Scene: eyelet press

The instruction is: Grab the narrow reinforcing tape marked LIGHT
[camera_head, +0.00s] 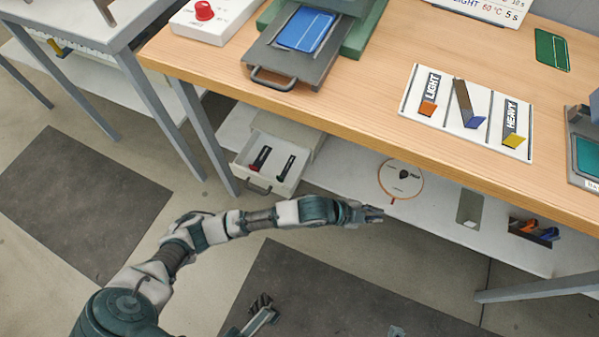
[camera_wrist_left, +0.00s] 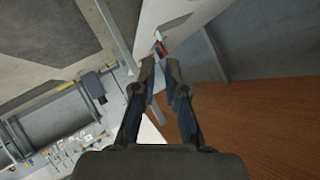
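The strip labelled LIGHT (camera_head: 433,86) lies on a white board (camera_head: 410,105) on the wooden bench, with an orange tab (camera_head: 428,108) at its near end. A dark strip with a blue tab (camera_head: 475,122) and a strip labelled HEAVY (camera_head: 511,115) with a yellow tab lie beside it. My left gripper (camera_head: 374,214) is out in front of the bench edge, apart from the strips. In the left wrist view its fingers (camera_wrist_left: 161,64) stand apart with nothing between them. A gripper-like part (camera_head: 262,304), possibly my right gripper, shows low; its finger state is unclear.
A press with a blue plate (camera_head: 306,31) and a control box with a red knob (camera_head: 204,11) stand at the bench's back left. Bench surface between press and board is clear.

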